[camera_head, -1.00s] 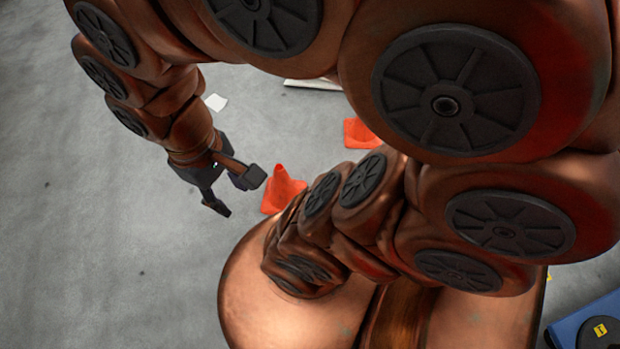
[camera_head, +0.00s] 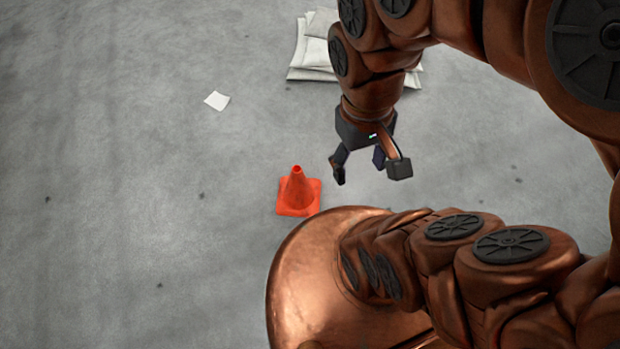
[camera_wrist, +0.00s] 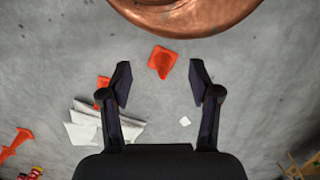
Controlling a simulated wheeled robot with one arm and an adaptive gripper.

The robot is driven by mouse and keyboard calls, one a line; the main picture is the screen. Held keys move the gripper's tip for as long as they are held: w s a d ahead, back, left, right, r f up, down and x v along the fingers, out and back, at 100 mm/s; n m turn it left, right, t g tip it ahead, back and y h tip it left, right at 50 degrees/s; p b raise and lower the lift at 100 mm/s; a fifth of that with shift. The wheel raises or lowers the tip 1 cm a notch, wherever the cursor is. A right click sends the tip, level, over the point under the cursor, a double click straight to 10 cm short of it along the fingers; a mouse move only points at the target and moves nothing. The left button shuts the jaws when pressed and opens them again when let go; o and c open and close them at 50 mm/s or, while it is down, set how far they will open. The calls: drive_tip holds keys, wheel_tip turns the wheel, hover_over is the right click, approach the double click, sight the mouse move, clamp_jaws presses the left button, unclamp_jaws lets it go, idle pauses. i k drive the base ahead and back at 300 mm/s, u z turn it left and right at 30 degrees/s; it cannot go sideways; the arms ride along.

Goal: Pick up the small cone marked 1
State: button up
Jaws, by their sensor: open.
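In the wrist view, an orange cone (camera_wrist: 162,62) shows between the open fingers of my gripper (camera_wrist: 159,68), farther down on the floor. A second orange cone (camera_wrist: 103,82) is mostly hidden behind the left finger; no number shows there either.
A stack of white sacks (camera_head: 311,60) lies at the back, partly behind my arm. A white paper sheet (camera_head: 217,100) lies on the floor. Another orange cone (camera_wrist: 20,137) shows at the wrist view's left edge. The floor at the head view's left is clear.

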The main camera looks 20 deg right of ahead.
sight(298, 195)
drive_tip(key=u, duration=3.4)
drive_tip(key=k, duration=1.95)
drive_tip(key=u, duration=0.1)
